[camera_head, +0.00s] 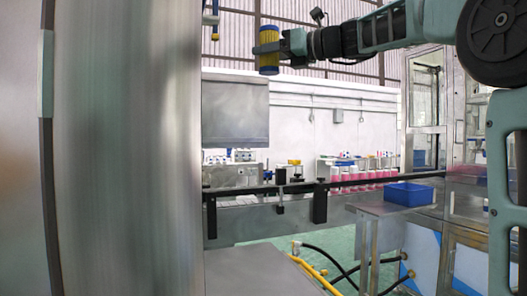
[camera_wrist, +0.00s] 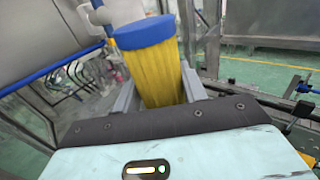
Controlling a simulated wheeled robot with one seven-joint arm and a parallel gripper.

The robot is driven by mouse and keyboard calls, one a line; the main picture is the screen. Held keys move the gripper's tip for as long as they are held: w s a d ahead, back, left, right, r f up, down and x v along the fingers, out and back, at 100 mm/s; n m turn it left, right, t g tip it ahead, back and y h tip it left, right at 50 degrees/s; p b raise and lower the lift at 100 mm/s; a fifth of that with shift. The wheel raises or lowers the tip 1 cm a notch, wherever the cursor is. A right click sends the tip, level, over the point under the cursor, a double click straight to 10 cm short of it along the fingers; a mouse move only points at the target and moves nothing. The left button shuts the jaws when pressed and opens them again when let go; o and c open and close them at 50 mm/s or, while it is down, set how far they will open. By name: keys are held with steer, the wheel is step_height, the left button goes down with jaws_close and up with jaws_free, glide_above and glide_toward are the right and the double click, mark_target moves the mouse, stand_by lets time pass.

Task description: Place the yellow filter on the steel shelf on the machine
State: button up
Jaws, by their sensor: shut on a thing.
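The yellow filter (camera_head: 268,52) is a short upright cylinder with blue ends. My gripper (camera_head: 284,46) is shut on it and holds it high in the air, at the top of the head view. In the wrist view the filter (camera_wrist: 151,75) stands between the two grey fingers, its blue cap (camera_wrist: 145,32) towards the camera's far side. The filter touches no surface that I can see. I cannot tell for certain which surface is the steel shelf on the machine.
A large steel panel (camera_head: 125,150) fills the left of the head view, close by. A blue bin (camera_head: 408,194) sits on a steel table at the right. Hoses (camera_head: 345,270) lie low in front.

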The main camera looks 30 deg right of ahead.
steer(key=shift+y, duration=0.3)
steer(key=w+f+b, duration=0.1)
steer(key=f+b, duration=0.7)
steer(key=f, duration=0.8)
steer(key=w+f+b, duration=0.2)
steer(key=f+b, duration=0.7)
steer(key=f, duration=0.8)
steer(key=w+a+f+b, duration=0.1)
steer(key=w+f+b, duration=0.1)
steer(key=f+b, duration=0.7)
step_height(320, 180, down, 8)
steer(key=shift+w+a+f, duration=0.1)
steer(key=shift+f, duration=0.15)
steer(key=shift+f, duration=0.15)
steer(key=o, duration=1)
steer(key=shift+r, duration=0.2)
steer(key=shift+n, duration=0.3)
steer(key=p+v, duration=0.3)
steer(key=v, duration=0.9)
steer(key=shift+r, duration=0.1)
